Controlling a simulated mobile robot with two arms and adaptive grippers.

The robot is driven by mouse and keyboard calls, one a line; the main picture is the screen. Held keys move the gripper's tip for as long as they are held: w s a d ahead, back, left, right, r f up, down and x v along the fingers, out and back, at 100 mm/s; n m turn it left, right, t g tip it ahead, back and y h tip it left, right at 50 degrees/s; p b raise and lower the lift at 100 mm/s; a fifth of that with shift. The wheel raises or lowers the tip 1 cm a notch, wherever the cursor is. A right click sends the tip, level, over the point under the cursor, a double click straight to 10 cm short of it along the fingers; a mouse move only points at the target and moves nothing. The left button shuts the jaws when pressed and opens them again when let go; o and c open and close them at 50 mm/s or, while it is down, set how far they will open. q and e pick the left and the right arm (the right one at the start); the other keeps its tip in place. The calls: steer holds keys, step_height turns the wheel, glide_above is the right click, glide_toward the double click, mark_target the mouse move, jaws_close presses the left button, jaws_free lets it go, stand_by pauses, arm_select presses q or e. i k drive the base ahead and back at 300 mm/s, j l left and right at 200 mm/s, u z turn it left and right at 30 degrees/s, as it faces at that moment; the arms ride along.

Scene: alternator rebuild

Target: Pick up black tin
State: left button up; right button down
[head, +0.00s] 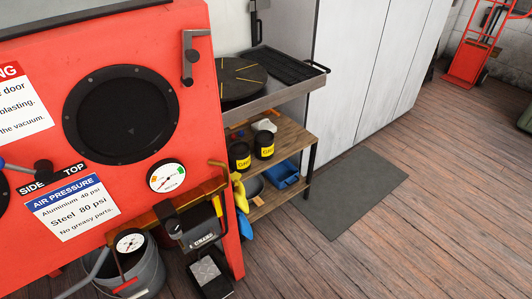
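Two black tins with yellow labels stand upright side by side on the upper wooden shelf of a small rack. The left tin (239,156) is close to the red cabinet's edge. The right tin (264,145) is just right of it and slightly farther back. I cannot tell which one the task means. The label writing is too small to read surely. Neither of my grippers is in view.
The red blasting cabinet (140,38) fills the left and stands close beside the shelf (291,139). A metal tray (285,93) sits above the tins. A blue bin (285,174) is below. A grey mat (355,190) and open wooden floor (425,225) lie to the right.

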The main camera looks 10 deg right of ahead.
mark_target(239, 152)
steer(key=u, duration=0.45)
steer(key=i+l+u, duration=0.15)
steer(key=l+u, duration=0.15)
steer(key=i+l+u, duration=0.15)
steer(key=l+u, duration=0.45)
steer(key=i+l, duration=0.05)
steer(key=l, duration=0.05)
